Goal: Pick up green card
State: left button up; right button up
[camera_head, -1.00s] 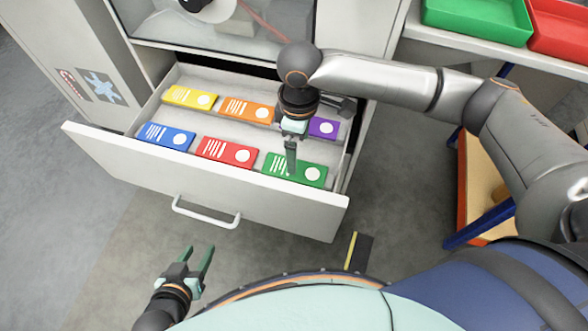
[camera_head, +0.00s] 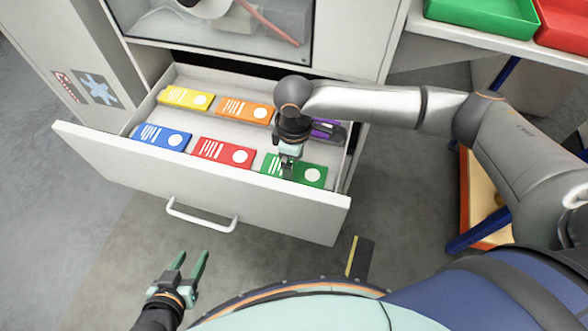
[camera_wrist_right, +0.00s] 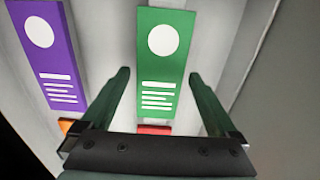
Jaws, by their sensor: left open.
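The green card (camera_head: 308,172) lies at the right end of the front row in the open drawer. It has a white dot and white lines. My right gripper (camera_head: 287,170) is low over its left part in the head view. In the right wrist view the green card (camera_wrist_right: 165,65) shows between the two spread fingers of my right gripper (camera_wrist_right: 158,82), with nothing gripped. I cannot tell whether the fingertips reach down beside the card. My left gripper (camera_head: 191,262) is open and empty, outside the drawer in front of it.
The drawer (camera_head: 200,192) also holds a blue card (camera_head: 160,138), a red card (camera_head: 222,152), a yellow card (camera_head: 185,97), an orange card (camera_head: 243,110) and a purple card (camera_head: 328,130), partly behind my right arm. The drawer's walls stand close around the cards. A green bin (camera_head: 485,15) is at upper right.

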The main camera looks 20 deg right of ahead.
jog(key=c, duration=1.1)
